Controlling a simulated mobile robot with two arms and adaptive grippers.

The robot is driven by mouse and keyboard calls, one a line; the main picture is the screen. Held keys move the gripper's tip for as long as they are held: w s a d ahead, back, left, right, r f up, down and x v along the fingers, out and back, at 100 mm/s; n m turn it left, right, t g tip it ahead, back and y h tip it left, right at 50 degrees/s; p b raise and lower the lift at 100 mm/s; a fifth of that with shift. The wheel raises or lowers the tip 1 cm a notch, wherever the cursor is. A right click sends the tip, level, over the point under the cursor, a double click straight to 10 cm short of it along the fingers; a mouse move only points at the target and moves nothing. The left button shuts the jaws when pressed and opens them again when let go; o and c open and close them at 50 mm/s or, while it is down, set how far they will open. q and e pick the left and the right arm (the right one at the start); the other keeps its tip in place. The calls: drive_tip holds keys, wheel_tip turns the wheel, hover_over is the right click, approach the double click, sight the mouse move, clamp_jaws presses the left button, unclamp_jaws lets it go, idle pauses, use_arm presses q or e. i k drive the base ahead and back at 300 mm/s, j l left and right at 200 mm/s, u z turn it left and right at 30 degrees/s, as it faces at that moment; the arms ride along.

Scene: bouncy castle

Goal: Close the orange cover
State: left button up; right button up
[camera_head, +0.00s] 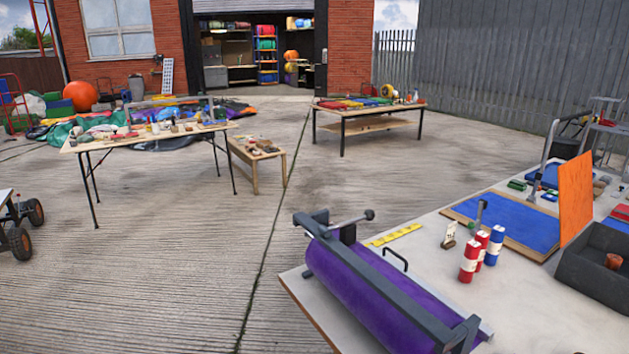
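The orange cover (575,197) stands upright on the table (429,258) at the right. It is a flat panel at the right edge of a board with a blue surface (513,222), so it appears raised open. Its lower edge is partly hidden behind a dark grey bin (590,270), and I cannot make out its hinge. Neither of my grippers shows in the head view.
A purple roller in a grey frame (375,290) fills the near left of this table. Open concrete lies left, before two other tables (368,112).

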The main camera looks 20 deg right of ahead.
sight(575, 176)
drive_tip(key=i+j+z, duration=0.15)
drive_tip(key=z, duration=0.3)
drive_tip(key=i+j+z, duration=0.25)
drive_tip(key=z, duration=0.2)
drive_tip(key=i+j+z, duration=0.4)
drive_tip(key=j+z, duration=0.3)
drive_tip(key=z, duration=0.15)
drive_tip(key=i+j+z, duration=0.15)
drive_tip(key=j+z, duration=0.3)
